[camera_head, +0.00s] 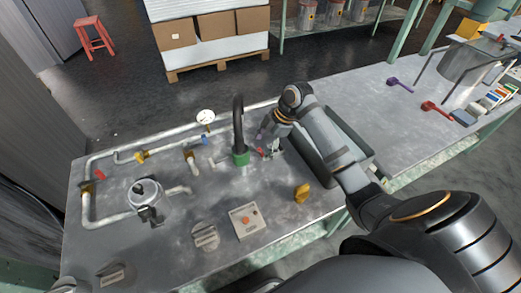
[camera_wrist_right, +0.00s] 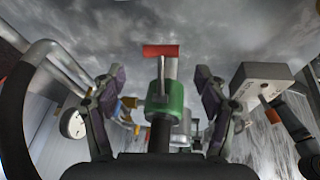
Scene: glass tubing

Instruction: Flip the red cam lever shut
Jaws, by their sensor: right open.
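The red cam lever (camera_head: 262,152) stands out from the green coupling (camera_head: 240,158) at the end of the black hose (camera_head: 238,115). In the right wrist view, the lever's red bar (camera_wrist_right: 160,51) sits on a metal stem that sticks out from the green coupling (camera_wrist_right: 165,100). My right gripper (camera_head: 270,148) is low beside the coupling, on its right in the head view. In the right wrist view, my right gripper (camera_wrist_right: 160,74) is open, with one finger on each side of the lever and coupling and gaps between. My left gripper is not in view.
A pressure gauge (camera_head: 205,116), pipes and valves lie left of the coupling. Purple (camera_head: 393,82) and red (camera_head: 430,106) pieces lie far right.

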